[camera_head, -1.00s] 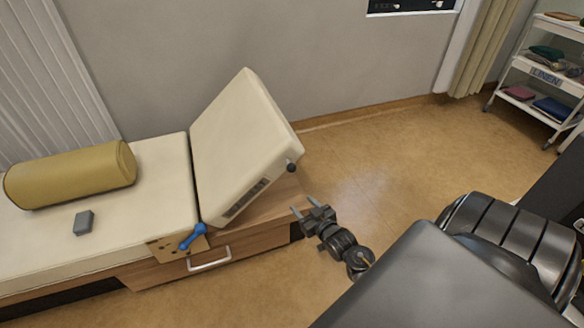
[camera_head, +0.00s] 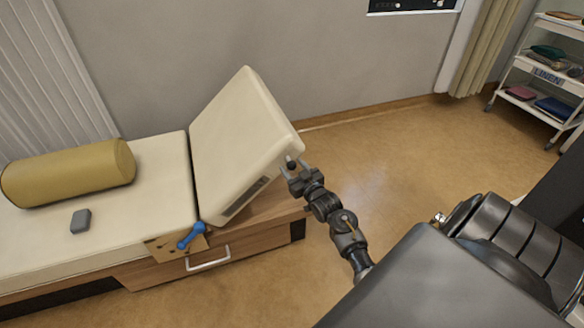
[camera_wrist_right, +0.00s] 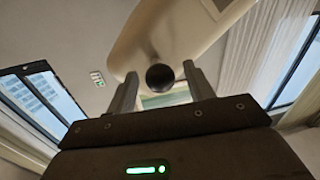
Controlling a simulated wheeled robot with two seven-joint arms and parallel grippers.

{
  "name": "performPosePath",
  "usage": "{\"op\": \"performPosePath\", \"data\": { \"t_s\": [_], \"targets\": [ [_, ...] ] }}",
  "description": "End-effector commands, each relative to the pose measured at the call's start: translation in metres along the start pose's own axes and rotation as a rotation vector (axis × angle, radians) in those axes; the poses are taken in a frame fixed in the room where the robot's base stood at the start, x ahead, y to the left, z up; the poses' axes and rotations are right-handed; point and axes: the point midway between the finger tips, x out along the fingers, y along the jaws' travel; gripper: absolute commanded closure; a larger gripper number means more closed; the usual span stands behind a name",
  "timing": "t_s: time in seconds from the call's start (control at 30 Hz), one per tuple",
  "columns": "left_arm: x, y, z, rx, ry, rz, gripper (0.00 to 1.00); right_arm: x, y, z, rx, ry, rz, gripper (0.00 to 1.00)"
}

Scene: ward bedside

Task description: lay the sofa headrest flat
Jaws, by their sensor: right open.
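The sofa headrest (camera_head: 237,135) is a cream padded panel, raised at a steep tilt at the right end of the sofa. A dark round knob (camera_head: 291,164) sticks out from its right side edge. My right gripper (camera_head: 290,169) is open at the knob. In the right wrist view the knob (camera_wrist_right: 160,77) shows between the two fingertips, with the headrest (camera_wrist_right: 165,35) behind it; I cannot tell if the fingers touch it. A blue lever (camera_head: 191,236) sits on the sofa's front side below the headrest hinge. My left gripper is not in view.
A mustard bolster (camera_head: 70,173) and a small grey box (camera_head: 81,221) lie on the flat sofa seat (camera_head: 150,205). A drawer handle (camera_head: 208,259) sticks out at the front. A linen trolley (camera_head: 545,75) stands far right. The floor between is clear.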

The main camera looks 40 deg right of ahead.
Motion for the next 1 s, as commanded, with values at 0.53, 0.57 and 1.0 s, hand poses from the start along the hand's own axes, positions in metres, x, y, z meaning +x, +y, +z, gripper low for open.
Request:
{"op": "performPosePath", "data": {
  "t_s": [0.53, 0.57, 1.0],
  "targets": [
    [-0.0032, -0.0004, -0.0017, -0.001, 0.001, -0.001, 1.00, 0.0122, 0.0001, -0.0001, 0.000, 0.000, 0.000, 0.59],
    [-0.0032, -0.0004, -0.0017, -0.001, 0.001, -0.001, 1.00, 0.0122, 0.0001, -0.0001, 0.000, 0.000, 0.000, 0.63],
    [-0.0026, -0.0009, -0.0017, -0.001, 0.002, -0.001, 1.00, 0.0121, -0.0001, 0.0006, 0.001, 0.000, 0.000, 1.00]
  ]
}}
